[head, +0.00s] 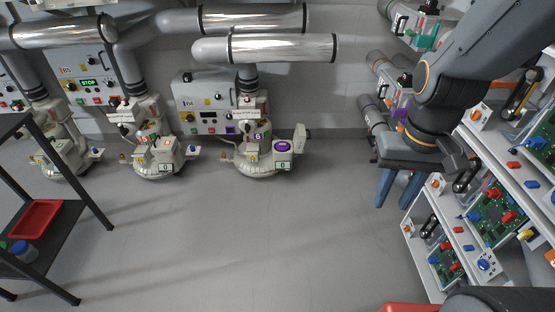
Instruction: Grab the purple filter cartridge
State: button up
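Which purple part is the filter cartridge is hard to tell at this size. A round purple part (283,146) sits on top of a small grey housing at the right side of the nearest blower (262,160). Another purple piece (400,113) shows on the equipment along the right wall, partly behind my arm. My gripper (395,205) hangs at the right with its two blue fingers pointing down and apart. Nothing shows between them. It is well to the right of the blower and touches neither purple part.
Two more blowers (158,160) (62,160) stand at the left along the wall, under silver pipes. A black shelf (75,215) with a red tray (35,220) is at left. A rack (465,225) with circuit boards is at right. The middle floor (230,240) is clear.

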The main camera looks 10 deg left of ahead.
aim_at(280, 147)
jog(key=u, duration=0.8)
jog(key=i, duration=1.65)
